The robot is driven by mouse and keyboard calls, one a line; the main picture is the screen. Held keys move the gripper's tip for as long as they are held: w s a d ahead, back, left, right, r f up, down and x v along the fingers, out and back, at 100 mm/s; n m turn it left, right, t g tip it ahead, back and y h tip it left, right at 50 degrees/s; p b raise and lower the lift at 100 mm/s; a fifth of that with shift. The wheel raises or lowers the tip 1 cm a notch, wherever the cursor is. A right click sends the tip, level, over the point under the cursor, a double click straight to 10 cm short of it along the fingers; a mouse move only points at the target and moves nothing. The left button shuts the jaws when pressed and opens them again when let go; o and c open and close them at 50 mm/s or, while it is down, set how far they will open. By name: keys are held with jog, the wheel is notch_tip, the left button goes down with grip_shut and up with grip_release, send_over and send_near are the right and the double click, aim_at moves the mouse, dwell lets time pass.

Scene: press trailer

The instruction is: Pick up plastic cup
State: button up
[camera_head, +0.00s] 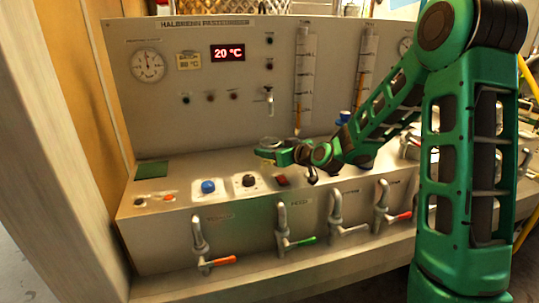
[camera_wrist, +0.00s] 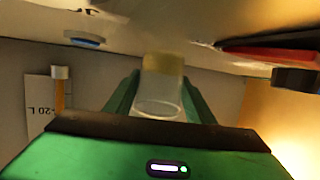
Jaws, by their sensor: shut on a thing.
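The plastic cup (camera_wrist: 160,88) is clear, with a yellowish band at its far end in the wrist view. It sits between the two green fingers of my gripper (camera_wrist: 158,105), which is shut on it. In the head view my gripper (camera_head: 275,151) is over the grey console's ledge, below the gauge panel. The cup is small and partly hidden by the gripper there. I cannot tell whether the cup touches the ledge.
The console ledge (camera_head: 215,168) carries a blue knob (camera_head: 208,186), a black knob (camera_head: 249,181) and a red switch (camera_head: 282,181). Several taps with coloured levers (camera_head: 299,242) line its front. A small tap (camera_head: 268,95) and tall gauge tubes (camera_head: 303,80) are on the upright panel.

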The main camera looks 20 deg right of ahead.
aim_at(268, 138)
jog(key=shift+r, duration=0.15)
jog(key=shift+r, duration=0.9)
jog(key=shift+s+a+r, duration=0.1)
jog(key=shift+a+r, duration=0.05)
jog(key=shift+r, duration=0.45)
jog(key=shift+a+r, duration=0.1)
jog(key=shift+r, duration=0.45)
jog(key=s+a+r, duration=0.5)
jog(key=a+r, duration=0.1)
jog(key=a, duration=0.3)
jog(key=shift+a+r, duration=0.25)
jog(key=shift+a, duration=0.15)
dwell(0.8)
